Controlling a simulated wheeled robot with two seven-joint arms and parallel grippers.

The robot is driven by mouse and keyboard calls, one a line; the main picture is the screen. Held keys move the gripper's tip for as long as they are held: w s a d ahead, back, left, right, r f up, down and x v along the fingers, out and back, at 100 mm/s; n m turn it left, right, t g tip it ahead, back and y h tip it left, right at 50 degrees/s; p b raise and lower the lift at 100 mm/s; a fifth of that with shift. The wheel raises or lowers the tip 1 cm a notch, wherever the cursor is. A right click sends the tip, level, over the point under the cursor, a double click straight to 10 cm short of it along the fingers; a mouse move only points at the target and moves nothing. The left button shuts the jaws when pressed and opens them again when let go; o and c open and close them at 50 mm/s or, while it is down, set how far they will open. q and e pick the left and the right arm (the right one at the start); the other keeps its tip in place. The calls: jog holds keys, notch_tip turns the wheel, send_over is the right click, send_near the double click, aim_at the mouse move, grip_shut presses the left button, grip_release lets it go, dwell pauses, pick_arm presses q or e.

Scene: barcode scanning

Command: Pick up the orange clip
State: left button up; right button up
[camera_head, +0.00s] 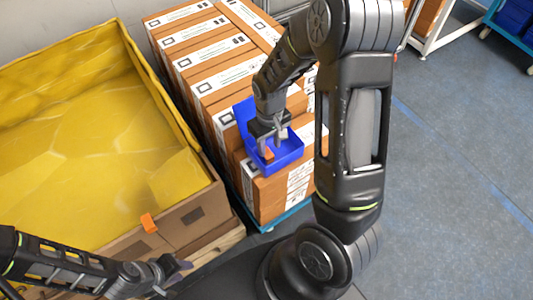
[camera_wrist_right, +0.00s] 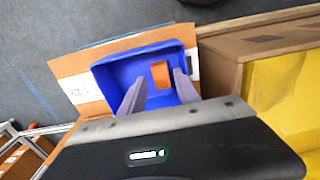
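An orange clip (camera_wrist_right: 161,75) lies in a blue bin (camera_wrist_right: 108,77), and the clip also shows in the head view (camera_head: 268,155). My right gripper (camera_wrist_right: 160,78) reaches down into the bin with its fingers apart, one on each side of the clip. A gap seems to show between the clip and the fingers. In the head view my right gripper (camera_head: 272,148) partly hides the bin's inside. A second orange piece (camera_head: 148,222) sits on the front edge of a carton. My left gripper (camera_head: 176,274) is low at the left, away from both; its opening is unclear.
The blue bin stands on stacked brown boxes (camera_head: 215,68) with white labels. To the left is a large carton (camera_head: 185,218) with yellow lining (camera_head: 75,140). The blue-grey floor (camera_head: 450,150) at the right is clear.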

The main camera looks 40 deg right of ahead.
aim_at(269, 155)
notch_tip(269, 155, down, 5)
jog(key=shift+w+f, duration=0.1)
jog(key=shift+w, duration=0.05)
dwell(0.4)
dwell(0.4)
grip_shut()
dwell(0.3)
